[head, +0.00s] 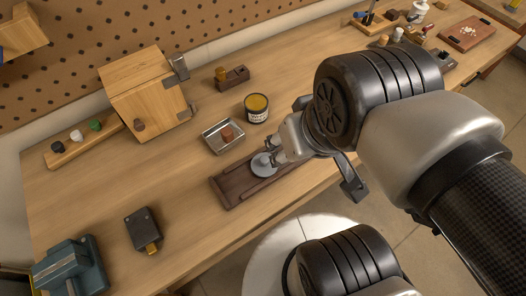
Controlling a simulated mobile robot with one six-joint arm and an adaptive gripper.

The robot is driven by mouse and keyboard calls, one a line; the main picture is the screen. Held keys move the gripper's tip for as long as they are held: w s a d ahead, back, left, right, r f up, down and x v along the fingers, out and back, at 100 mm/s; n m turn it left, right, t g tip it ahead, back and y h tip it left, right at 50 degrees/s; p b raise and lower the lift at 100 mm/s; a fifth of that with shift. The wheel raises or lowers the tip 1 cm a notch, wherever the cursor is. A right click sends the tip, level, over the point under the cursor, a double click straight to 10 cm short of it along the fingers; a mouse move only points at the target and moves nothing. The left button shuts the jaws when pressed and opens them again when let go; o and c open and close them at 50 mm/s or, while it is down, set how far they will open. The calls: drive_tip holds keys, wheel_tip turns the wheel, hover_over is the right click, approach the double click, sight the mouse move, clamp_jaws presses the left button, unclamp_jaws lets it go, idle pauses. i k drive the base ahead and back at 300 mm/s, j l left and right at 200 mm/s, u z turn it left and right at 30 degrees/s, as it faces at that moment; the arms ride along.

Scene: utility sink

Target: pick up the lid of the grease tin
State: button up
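The grease tin (257,112) stands upright on the bench, dark with a pale label, its top uncovered and yellow-brown grease showing. A round grey disc, which looks like the lid (261,168), is at the dark wooden tray (232,192) in front of the tin. My gripper (274,157) comes in from the right, with its fingertips at the disc's right edge. The fingertips are small and partly overlapped by the gripper body. I cannot tell whether they touch or grip the disc, or whether it rests on the tray.
A metal dish (209,137) with a brown block stands left of the tin.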

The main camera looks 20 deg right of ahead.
sight(261, 164)
drive_tip(key=l+u, duration=0.75)
drive_tip(key=k+l+u, duration=0.15)
drive_tip(key=u, duration=0.25)
